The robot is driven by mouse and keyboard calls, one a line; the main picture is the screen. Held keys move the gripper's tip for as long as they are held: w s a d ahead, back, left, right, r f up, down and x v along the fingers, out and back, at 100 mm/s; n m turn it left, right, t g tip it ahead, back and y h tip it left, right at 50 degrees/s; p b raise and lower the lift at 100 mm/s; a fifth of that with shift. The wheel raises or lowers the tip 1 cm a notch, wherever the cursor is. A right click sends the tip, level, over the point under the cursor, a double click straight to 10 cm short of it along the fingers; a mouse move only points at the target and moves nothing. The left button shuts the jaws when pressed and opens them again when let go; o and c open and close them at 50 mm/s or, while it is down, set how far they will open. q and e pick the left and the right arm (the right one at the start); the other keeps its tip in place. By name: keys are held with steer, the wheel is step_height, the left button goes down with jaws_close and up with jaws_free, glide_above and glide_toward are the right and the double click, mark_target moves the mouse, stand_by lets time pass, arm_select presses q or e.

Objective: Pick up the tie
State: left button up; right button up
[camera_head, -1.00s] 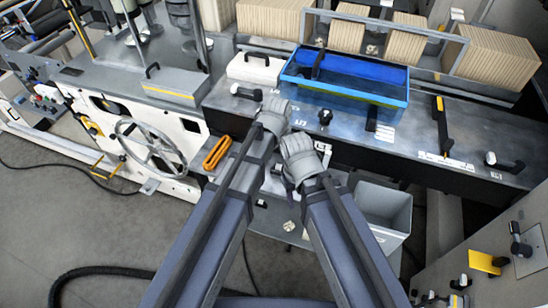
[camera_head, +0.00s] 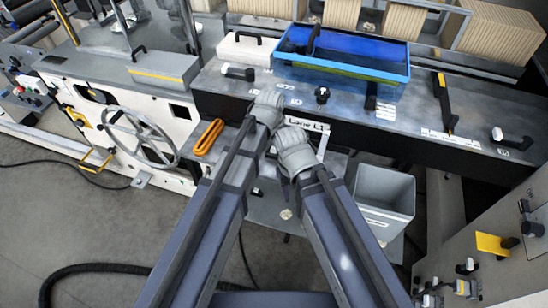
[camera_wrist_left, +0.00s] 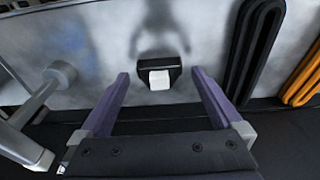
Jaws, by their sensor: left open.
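I cannot tell for sure which thing is the tie. A long orange loop (camera_head: 208,137) sits left of my left gripper (camera_head: 268,107) in the head view. In the left wrist view the orange loop (camera_wrist_left: 304,75) is at the right edge, beside a similar black loop (camera_wrist_left: 252,55). My left gripper (camera_wrist_left: 160,90) is open, with its two purple fingers apart and nothing held. A small black piece with a white block (camera_wrist_left: 159,78) shows between the fingers, against a grey surface. My right gripper (camera_head: 295,152) is at centre in the head view; its fingers are hidden.
A blue bin (camera_head: 340,62) stands on the dark bench (camera_head: 460,105), with black-handled pieces around it. A grey bin (camera_head: 384,205) is right of my right arm. A handwheel (camera_head: 138,137) is at left. Grey floor at lower left is mostly clear.

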arm_select(q)
steer(key=shift+f, duration=0.6)
steer(key=shift+r, duration=0.1)
steer(key=c, duration=1)
